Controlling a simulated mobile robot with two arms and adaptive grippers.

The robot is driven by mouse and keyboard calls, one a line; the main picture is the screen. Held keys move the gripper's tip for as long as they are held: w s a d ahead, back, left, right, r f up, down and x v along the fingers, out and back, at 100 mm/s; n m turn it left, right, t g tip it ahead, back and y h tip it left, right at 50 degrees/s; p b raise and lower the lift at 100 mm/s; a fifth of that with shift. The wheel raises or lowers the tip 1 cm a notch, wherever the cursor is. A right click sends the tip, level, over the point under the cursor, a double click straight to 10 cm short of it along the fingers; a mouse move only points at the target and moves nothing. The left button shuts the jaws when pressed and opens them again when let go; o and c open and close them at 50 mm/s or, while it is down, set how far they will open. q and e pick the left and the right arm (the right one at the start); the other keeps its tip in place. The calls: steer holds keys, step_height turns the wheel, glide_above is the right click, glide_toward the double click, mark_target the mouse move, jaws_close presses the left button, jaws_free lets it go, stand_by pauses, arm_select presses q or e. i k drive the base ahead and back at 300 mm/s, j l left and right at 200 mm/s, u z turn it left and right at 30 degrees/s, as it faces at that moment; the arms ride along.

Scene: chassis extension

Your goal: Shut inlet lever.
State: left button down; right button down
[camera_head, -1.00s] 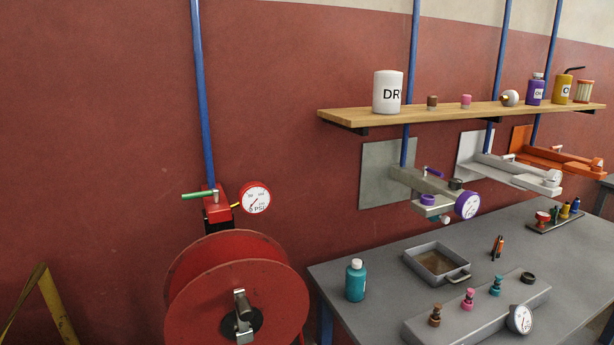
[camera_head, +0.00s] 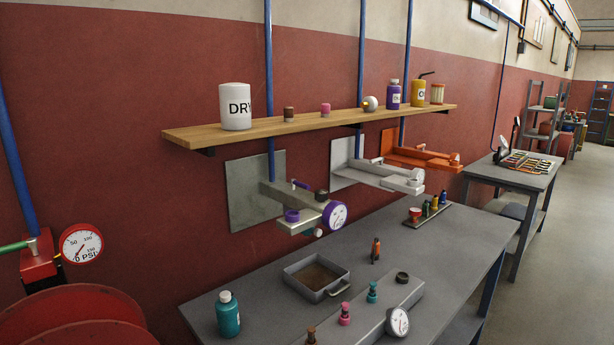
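Several levers are in view and none is labelled as the inlet lever. A green lever (camera_head: 15,246) points left from the red valve block (camera_head: 40,262) at the foot of the blue pipe, at the left edge. A round gauge (camera_head: 82,244) beside it reads near 0 PSI. A small purple lever (camera_head: 300,184) sits on the grey wall unit (camera_head: 290,205), which also has a purple knob and a purple-rimmed gauge (camera_head: 334,215). White and orange wall units (camera_head: 375,175) (camera_head: 420,158) carry small levers too. Neither of my grippers is in view.
A grey workbench (camera_head: 400,250) stands below the wall units with a tray (camera_head: 316,276), a teal bottle (camera_head: 228,314) and a gauge block (camera_head: 375,325). A wooden shelf (camera_head: 310,122) hangs above. A red hose reel (camera_head: 80,325) is lower left. Floor (camera_head: 550,270) is clear at right.

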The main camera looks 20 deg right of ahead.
mark_target(293, 182)
steer(key=i+l, duration=0.15)
steer(key=l, duration=0.3)
steer(key=i+l+u, duration=0.1)
steer(key=l, duration=0.35)
steer(key=i+l, duration=0.15)
steer(key=l, duration=0.25)
steer(key=i+l+u, duration=0.1)
steer(key=l, duration=0.35)
steer(key=i+l, duration=0.15)
steer(key=l, duration=0.35)
steer(key=l+u, duration=0.25)
steer(key=l, duration=0.25)
steer(key=k+l+u, duration=0.3)
steer(key=l, duration=0.2)
steer(key=i+l, duration=0.05)
steer(key=i, duration=0.05)
